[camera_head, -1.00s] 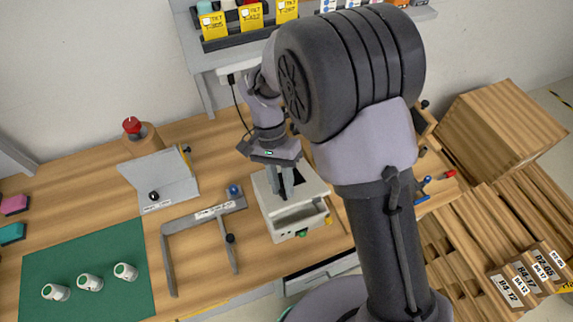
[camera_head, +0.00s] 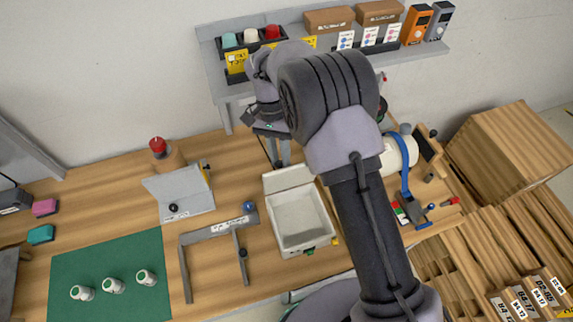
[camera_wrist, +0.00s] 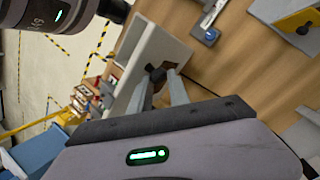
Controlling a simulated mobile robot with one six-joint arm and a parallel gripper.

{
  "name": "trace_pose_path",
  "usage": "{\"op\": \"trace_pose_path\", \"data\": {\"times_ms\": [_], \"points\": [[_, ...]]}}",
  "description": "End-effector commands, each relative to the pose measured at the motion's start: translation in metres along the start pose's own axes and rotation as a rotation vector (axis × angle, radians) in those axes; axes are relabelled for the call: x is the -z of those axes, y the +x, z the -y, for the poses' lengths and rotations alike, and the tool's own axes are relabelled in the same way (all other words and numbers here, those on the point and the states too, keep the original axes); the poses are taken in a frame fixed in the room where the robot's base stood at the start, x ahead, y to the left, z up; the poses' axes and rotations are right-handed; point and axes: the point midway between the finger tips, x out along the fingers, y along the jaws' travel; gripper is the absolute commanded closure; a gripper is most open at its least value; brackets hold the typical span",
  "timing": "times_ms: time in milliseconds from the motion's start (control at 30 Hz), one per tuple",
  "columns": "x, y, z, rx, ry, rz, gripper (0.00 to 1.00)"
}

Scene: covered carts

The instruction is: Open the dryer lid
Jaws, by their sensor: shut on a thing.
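The dryer is a white open-topped box (camera_head: 302,222) on the wooden bench in the head view, with its empty inside showing. Its white lid (camera_head: 289,179) stands raised along the box's back edge, tilted up. My gripper (camera_head: 281,162) is behind the raised lid. In the wrist view my gripper's fingers (camera_wrist: 163,76) are closed around a dark knob (camera_wrist: 157,76) on the lid. The lid's pale panel (camera_wrist: 160,52) shows just beyond the fingertips. The fingertips are partly hidden in the head view.
A grey bracket frame (camera_head: 186,240) lies left of the dryer, near a grey angled stand (camera_head: 182,192). A green mat (camera_head: 110,272) holds white cups. A blue-strapped white cylinder (camera_head: 397,156) stands right, partly behind my arm. A loaded shelf (camera_head: 221,90) hangs above.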

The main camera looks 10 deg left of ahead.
Motion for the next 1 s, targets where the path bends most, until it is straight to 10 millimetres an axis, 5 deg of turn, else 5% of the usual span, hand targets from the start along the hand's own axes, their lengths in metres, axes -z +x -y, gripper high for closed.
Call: {"op": "trace_pose_path", "data": {"times_ms": [867, 900, 1000], "points": [[0.012, 0.004, 0.019, -0.009, -0.003, 0.017, 1.00], [0.012, 0.004, 0.019, -0.010, -0.003, 0.017, 0.74], [0.012, 0.004, 0.019, -0.011, -0.003, 0.018, 0.55]]}}
